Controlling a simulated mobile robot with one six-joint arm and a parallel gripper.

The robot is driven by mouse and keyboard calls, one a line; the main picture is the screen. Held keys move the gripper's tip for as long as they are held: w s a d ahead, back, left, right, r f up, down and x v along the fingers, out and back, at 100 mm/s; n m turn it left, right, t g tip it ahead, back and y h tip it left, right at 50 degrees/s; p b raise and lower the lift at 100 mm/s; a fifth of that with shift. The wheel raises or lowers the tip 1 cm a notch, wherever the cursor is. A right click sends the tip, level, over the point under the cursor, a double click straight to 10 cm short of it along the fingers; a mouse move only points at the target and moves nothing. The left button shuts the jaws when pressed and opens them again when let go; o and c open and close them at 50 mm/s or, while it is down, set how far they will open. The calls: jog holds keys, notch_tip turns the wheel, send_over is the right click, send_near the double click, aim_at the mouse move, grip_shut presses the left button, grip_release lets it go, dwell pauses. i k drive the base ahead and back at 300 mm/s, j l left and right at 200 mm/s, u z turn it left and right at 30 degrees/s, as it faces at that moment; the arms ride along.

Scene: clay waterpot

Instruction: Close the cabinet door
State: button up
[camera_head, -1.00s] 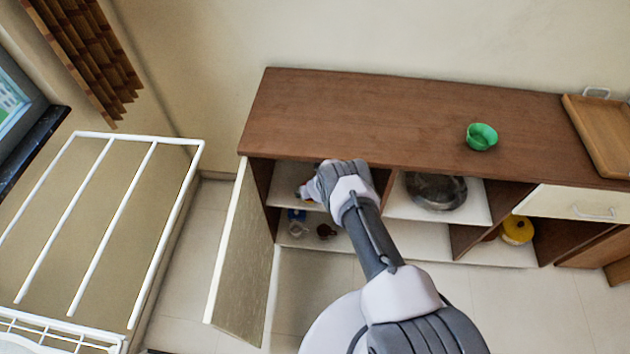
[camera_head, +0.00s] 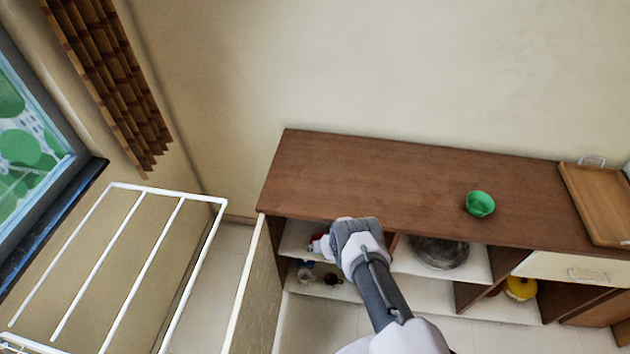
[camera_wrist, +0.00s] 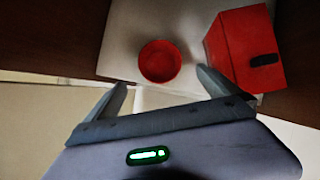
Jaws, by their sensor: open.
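The cabinet door (camera_head: 258,290) is a pale panel hinged at the left end of the brown cabinet (camera_head: 400,185). It stands open, swung out toward the viewer. My arm reaches to the left open compartment, to the right of the door. My gripper (camera_wrist: 162,82) is open and empty in the wrist view, with its two fingers apart. A red bowl (camera_wrist: 160,61) and a red box (camera_wrist: 245,48) lie on the pale shelf (camera_wrist: 118,40) beyond the fingertips. In the head view the fingertips are hidden behind my wrist. The door is not clearly identifiable in the wrist view.
A white metal rack (camera_head: 150,260) stands left of the door, with a narrow floor gap between. A green bowl (camera_head: 480,204) and a wooden tray (camera_head: 600,205) are on the cabinet top. A dark pot (camera_head: 440,251) and a yellow pot (camera_head: 520,288) sit in other compartments.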

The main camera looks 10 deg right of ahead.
aim_at(252, 329)
jog(key=k+l, duration=0.1)
jog(key=k, duration=0.9)
